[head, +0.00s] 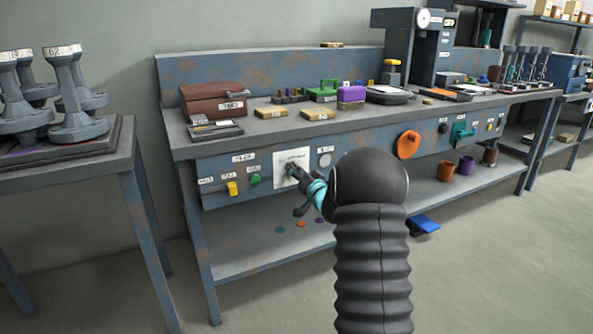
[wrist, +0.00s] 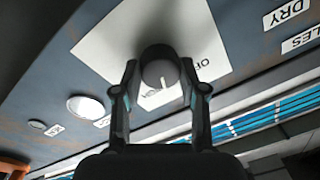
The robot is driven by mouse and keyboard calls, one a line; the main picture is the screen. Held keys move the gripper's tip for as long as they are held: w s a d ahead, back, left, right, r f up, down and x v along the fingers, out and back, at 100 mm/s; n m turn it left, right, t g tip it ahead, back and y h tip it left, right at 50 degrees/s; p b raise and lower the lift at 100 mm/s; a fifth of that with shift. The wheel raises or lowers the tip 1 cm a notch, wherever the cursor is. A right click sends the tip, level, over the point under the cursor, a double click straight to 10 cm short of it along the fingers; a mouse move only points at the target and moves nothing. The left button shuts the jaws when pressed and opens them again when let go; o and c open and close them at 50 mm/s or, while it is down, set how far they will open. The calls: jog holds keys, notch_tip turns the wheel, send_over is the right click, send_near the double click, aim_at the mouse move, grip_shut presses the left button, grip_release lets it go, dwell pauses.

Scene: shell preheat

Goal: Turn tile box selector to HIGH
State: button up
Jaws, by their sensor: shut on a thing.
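The selector is a dark round knob (wrist: 158,72) on a white plate (wrist: 100,45), seen upside down in the wrist view. A small white mark shows on the knob's face. Part of an "OF..." label shows beside the knob; the other markings are hidden or too small to read. My gripper (wrist: 160,88) is shut on the knob, one finger on each side. In the head view the white plate (head: 283,180) sits on the bench's front panel, and my gripper (head: 294,176) reaches it and covers the knob.
On the same panel are a yellow knob (head: 232,188), a green knob (head: 255,179) and a pale round dial (head: 325,160). An orange disc (head: 408,145) is farther right. The bench top (head: 245,137) holds a brown box (head: 213,99) and several tools. Open floor lies in front.

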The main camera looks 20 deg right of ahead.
jog(key=m, duration=0.5)
jog(key=shift+h+p, duration=0.4)
jog(key=o, duration=1.1)
jog(key=shift+o, duration=0.2)
jog(key=s+f, duration=0.1)
jog(key=s, duration=1.1)
jog(key=shift+d, duration=0.25)
